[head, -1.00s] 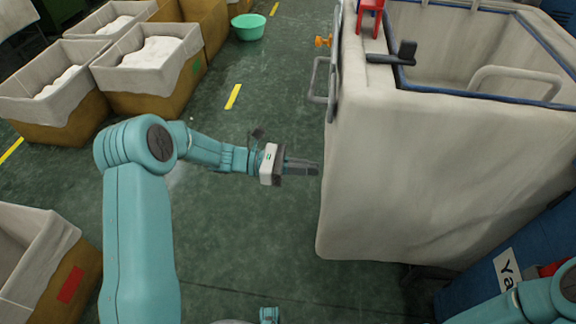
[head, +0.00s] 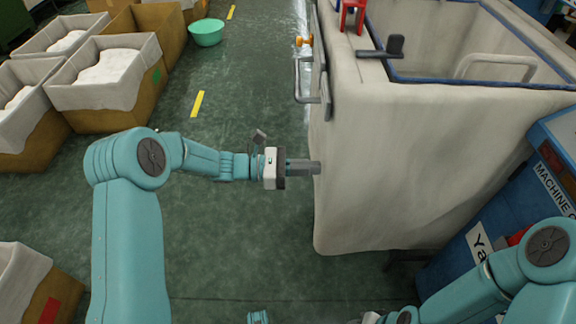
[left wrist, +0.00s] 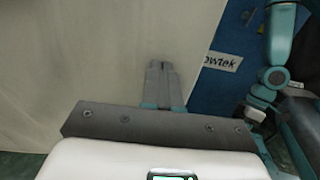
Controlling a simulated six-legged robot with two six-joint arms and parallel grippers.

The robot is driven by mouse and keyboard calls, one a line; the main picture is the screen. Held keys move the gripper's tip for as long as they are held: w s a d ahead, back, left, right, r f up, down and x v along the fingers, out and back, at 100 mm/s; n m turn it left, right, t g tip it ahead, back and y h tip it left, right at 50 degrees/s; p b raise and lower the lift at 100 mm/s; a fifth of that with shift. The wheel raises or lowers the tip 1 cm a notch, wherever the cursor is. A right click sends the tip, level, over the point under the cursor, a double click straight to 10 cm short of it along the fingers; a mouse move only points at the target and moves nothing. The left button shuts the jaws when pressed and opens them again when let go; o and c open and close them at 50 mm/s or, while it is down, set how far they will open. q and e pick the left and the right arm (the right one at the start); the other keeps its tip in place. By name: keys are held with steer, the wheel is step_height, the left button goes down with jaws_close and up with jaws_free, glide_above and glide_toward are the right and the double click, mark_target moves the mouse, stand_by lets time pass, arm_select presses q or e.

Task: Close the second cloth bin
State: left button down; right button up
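A large pale cloth bin (head: 420,170) with a blue-trimmed rim stands at the right in the head view, its top open. A grey bar handle (head: 305,85) is on its left side, and a dark lever (head: 385,48) sits on its near rim. The pictures do not show which bin is the second one. My left gripper (head: 315,167) is shut and empty, its fingertips overlapping the bin's left edge below the handle; contact cannot be told. In the left wrist view its fingers (left wrist: 162,75) lie together before the pale cloth. My right arm is at lower right, its fingertips out of view.
Cloth-lined boxes with white contents (head: 108,75) stand at upper left, and another box (head: 35,285) is at lower left. A green basin (head: 206,32) is on the floor behind. A blue machine (head: 540,175) stands at right. The green floor between is clear.

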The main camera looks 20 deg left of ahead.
arm_select(q)
steer(key=b+x, duration=0.3)
steer(key=x, duration=2.3)
steer(key=shift+d+f, duration=0.15)
steer(key=shift+d, duration=0.15)
steer(key=shift+w+d, duration=0.2)
steer(key=shift+d, duration=0.3)
steer(key=shift+d+r, duration=0.1)
steer(key=shift+r, duration=0.2)
arm_select(e)
steer(key=f, duration=0.1)
steer(key=w+f, duration=0.1)
steer(key=f, duration=0.1)
steer(key=shift+w+a, duration=0.2)
steer(key=shift+a, duration=0.05)
